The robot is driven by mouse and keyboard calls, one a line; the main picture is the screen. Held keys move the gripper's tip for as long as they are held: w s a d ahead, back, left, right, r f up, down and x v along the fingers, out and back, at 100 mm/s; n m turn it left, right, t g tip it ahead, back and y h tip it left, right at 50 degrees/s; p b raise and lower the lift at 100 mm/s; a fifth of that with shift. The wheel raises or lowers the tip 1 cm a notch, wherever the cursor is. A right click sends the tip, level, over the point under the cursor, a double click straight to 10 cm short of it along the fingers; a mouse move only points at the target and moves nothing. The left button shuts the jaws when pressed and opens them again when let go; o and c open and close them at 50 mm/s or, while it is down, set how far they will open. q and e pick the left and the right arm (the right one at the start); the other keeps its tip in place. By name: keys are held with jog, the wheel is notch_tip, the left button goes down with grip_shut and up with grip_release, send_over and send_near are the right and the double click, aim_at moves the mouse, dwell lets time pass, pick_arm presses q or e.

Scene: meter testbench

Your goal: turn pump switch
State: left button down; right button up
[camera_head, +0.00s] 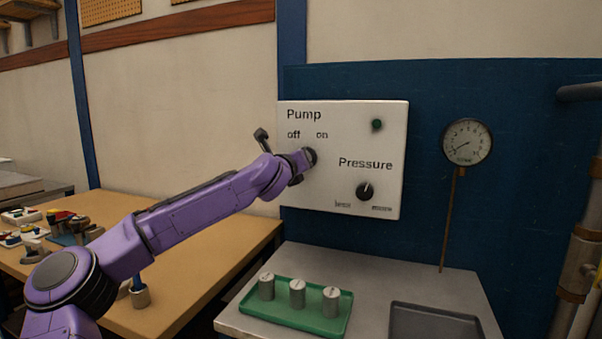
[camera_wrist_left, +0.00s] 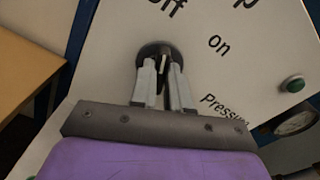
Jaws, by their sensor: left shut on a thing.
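The pump switch (camera_wrist_left: 154,49) is a dark round knob on the white panel (camera_head: 390,207), under the words "off" and "on". My left gripper (camera_wrist_left: 163,73) is at the panel with its two fingers shut on the knob's narrow pale-edged handle. In the head view my left gripper (camera_head: 303,159) reaches the panel from the left, and my wrist mostly hides the knob. The knob's exact pointing direction is hard to tell. A green lamp (camera_head: 377,125) sits at the panel's upper right and looks dark. My right gripper is not in view.
A black pressure knob (camera_head: 364,191) is lower on the panel. A round gauge (camera_head: 467,142) hangs to its right. Below, a green tray (camera_head: 250,306) holds three metal weights, beside a grey tray (camera_head: 398,325). A wooden table (camera_head: 228,232) with small items stands left.

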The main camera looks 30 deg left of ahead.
pick_arm(q)
jog(key=shift+f+n+b, duration=0.1)
jog(key=shift+n+b, duration=0.4)
jog(key=c, duration=1.1)
grip_release()
jog(key=shift+s, duration=0.1)
jog(key=b+v, duration=0.2)
jog(key=v, duration=0.8)
jog(key=shift+s+b, duration=0.2)
jog(key=shift+b, duration=0.15)
